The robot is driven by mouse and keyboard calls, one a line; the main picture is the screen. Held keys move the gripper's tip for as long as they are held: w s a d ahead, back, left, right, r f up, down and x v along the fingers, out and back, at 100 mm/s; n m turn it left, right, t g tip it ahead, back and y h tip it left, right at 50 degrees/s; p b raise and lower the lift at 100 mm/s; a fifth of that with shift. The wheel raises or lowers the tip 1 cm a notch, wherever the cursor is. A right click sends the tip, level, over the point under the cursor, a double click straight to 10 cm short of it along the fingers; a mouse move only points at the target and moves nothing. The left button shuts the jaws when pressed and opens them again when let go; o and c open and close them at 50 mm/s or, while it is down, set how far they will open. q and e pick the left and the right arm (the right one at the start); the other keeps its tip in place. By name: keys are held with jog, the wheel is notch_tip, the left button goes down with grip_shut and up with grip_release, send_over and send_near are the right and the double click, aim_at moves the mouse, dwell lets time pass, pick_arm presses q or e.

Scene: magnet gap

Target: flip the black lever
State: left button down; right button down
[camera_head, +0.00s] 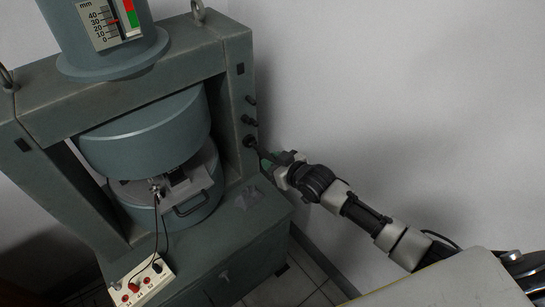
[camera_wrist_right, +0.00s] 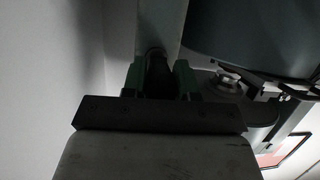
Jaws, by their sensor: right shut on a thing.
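The black lever (camera_head: 251,142) is the lowest of a row of black controls on the right upright of a grey-green magnet frame (camera_head: 235,75). My right gripper (camera_head: 266,157) reaches it from the right. In the right wrist view my gripper (camera_wrist_right: 159,82) has its two green fingers on either side of a dark, rounded thing (camera_wrist_right: 157,72), which looks like the lever's end. The gripper is shut on it. The fingers hide part of the lever, so its exact tilt is hard to tell. My left gripper is not in view.
Two more black controls (camera_head: 249,120) sit just above the lever. Two round magnet poles (camera_head: 150,135) stand inside the frame, with a probe (camera_head: 155,187) between them. Its wires run to a white terminal box (camera_head: 141,284). A bare wall (camera_head: 400,90) is on the right.

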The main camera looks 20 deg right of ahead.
aim_at(264, 150)
jog(key=shift+r+g+p, duration=0.7)
jog(key=shift+r+p, duration=0.05)
jog(key=shift+p, duration=0.95)
jog(key=r+g+p, duration=0.1)
jog(key=p, duration=0.2)
jog(key=r+g+h+p, duration=0.1)
jog(key=p, duration=0.1)
jog(key=r+g+p, duration=0.1)
jog(key=p, duration=0.2)
jog(key=shift+w+r+g+h+p, duration=0.1)
jog(key=shift+w+g+h+p, duration=0.2)
jog(key=shift+h+p, duration=0.1)
jog(key=shift+w+a+r+g+h+p, duration=0.25)
jog(key=shift+r+g+h+p, duration=0.15)
jog(key=shift+g+p, duration=0.65)
jog(key=shift+d+f, duration=0.1)
jog(key=c, duration=0.9)
grip_release()
jog(key=shift+o, duration=0.2)
jog(key=v, duration=1)
jog(key=shift+s+r+p, duration=0.25)
jog(key=shift+r+p, duration=0.05)
jog(key=shift+p, duration=0.1)
